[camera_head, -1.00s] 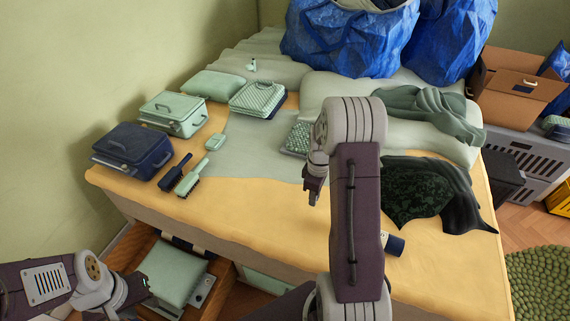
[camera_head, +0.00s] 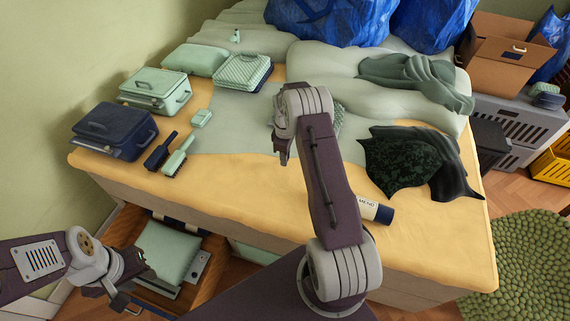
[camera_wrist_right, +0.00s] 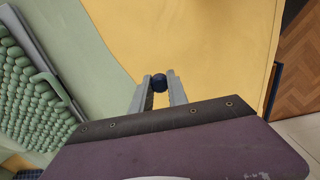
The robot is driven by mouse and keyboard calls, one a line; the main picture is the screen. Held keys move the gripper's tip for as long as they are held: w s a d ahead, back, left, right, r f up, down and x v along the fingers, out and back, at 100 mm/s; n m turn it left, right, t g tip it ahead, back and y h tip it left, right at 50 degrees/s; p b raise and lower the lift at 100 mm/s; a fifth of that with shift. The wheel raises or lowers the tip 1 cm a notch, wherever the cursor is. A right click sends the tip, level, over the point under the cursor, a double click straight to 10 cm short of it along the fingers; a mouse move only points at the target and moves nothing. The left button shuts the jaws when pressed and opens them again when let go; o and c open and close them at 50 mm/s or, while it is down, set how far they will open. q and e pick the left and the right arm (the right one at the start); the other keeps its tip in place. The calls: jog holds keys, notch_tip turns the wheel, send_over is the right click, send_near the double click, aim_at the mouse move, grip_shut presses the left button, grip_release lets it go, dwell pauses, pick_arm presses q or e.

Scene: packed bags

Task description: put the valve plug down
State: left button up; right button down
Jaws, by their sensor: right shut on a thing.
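The valve plug (camera_wrist_right: 159,84) is a small, dark blue rounded piece. In the right wrist view it sits between the fingertips of my right gripper (camera_wrist_right: 160,92), which is shut on it. Behind it are the yellow bedcover (camera_wrist_right: 215,40) and the edge of a pale green cloth (camera_wrist_right: 110,45). Its height above the bed is unclear. In the head view my right gripper (camera_head: 283,153) is over the middle of the bed, and the plug cannot be made out there. My left gripper (camera_head: 134,298) is low at the left, by the open drawer; its jaws are unclear.
A navy case (camera_head: 112,130), green cases and brushes (camera_head: 172,158) lie on the bed's left. A knobbly green mat (camera_wrist_right: 30,90) lies beside my right gripper. A labelled tube (camera_head: 375,211) and dark cloth (camera_head: 405,165) lie right. The yellow front strip is mostly bare.

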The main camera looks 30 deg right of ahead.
jog(key=shift+f, duration=2.05)
jog(key=shift+f, duration=0.1)
jog(key=c, duration=1.3)
grip_release()
notch_tip(320, 180, up, 12)
jog(key=shift+r+p, duration=0.25)
jog(key=shift+p, duration=0.15)
jog(key=s+a+r+m, duration=0.2)
jog(key=s+a+m, duration=0.2)
jog(key=s+a, duration=0.4)
jog(key=s+a+r+m+t, duration=0.1)
jog(key=s+a+r+m, duration=0.2)
jog(key=s+a, duration=0.5)
jog(key=s+m, duration=0.1)
jog(key=s, duration=0.4)
jog(key=shift+s+a, duration=0.35)
jog(key=shift+a, duration=0.05)
